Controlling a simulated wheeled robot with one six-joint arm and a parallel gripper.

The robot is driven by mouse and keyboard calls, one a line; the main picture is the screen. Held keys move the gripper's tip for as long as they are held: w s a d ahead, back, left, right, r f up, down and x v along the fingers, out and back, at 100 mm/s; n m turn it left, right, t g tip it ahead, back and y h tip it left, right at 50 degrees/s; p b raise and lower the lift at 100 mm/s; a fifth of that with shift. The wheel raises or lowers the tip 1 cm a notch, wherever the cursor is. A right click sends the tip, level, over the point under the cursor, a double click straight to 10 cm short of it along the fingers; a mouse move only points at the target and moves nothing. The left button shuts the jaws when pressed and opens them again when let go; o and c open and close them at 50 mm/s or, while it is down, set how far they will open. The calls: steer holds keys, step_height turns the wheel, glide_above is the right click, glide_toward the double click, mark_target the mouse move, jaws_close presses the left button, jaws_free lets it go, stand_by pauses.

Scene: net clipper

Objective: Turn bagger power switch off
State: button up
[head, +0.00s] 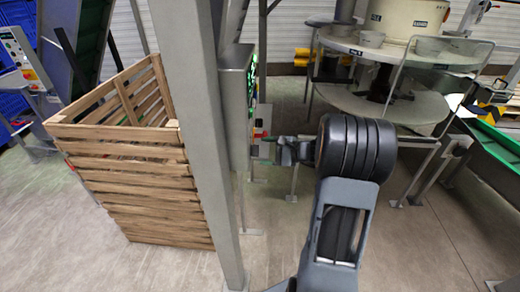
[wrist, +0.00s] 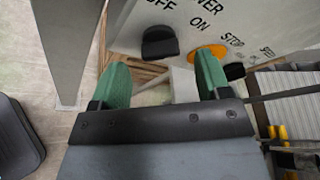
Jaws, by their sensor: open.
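The bagger's control box (head: 236,85) stands on a post, seen nearly edge-on in the head view. In the wrist view its pale panel (wrist: 190,15) carries the words OFF, ON, STOP and SPEED, with the word above OFF and ON partly cut off. A black knob (wrist: 160,42) sits just below OFF and ON, apparently the power switch; its setting cannot be told. My gripper (wrist: 163,76) is open, its green fingers apart just in front of the panel's lower part, with the knob beyond the gap. In the head view my gripper (head: 272,150) is beside the box's lower end.
An orange-yellow disc (wrist: 208,52) with a black part (wrist: 235,71) beside it is close to the right finger. A thick grey column (head: 203,130) and a wooden crate (head: 130,150) stand left of the box. A round-tiered machine (head: 395,100) stands at the right.

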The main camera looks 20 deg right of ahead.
mark_target(255, 151)
steer(key=shift+x, duration=1.45)
steer(key=c, duration=0.9)
steer(key=shift+f, duration=0.1)
